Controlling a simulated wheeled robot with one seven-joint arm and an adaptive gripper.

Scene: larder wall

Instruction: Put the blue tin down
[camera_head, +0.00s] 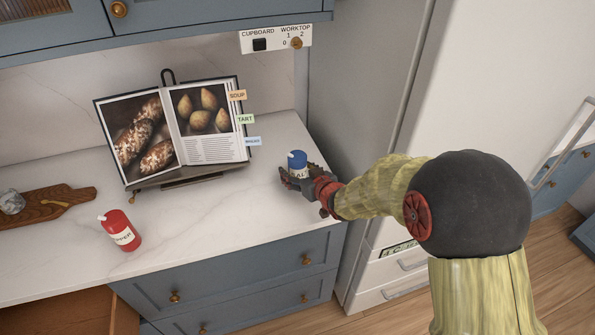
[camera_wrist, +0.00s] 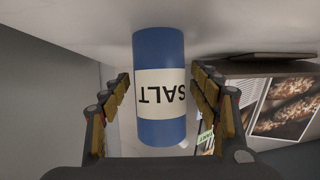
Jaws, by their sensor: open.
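The blue tin (camera_head: 297,160) stands at the right end of the white worktop (camera_head: 225,215). In the wrist view the blue tin (camera_wrist: 160,118) carries a cream label reading SALT, and the picture is upside down. The tin's base appears to meet the worktop. My gripper (camera_head: 291,177) is around the tin from the front right. In the wrist view my gripper (camera_wrist: 163,105) has one finger on each side of the tin, with a gap visible on both sides. The jaws are open.
A cookbook on a stand (camera_head: 180,130) is left of the tin. A red pepper tin (camera_head: 119,231) and a wooden board (camera_head: 50,204) are farther left. The worktop's front middle is clear.

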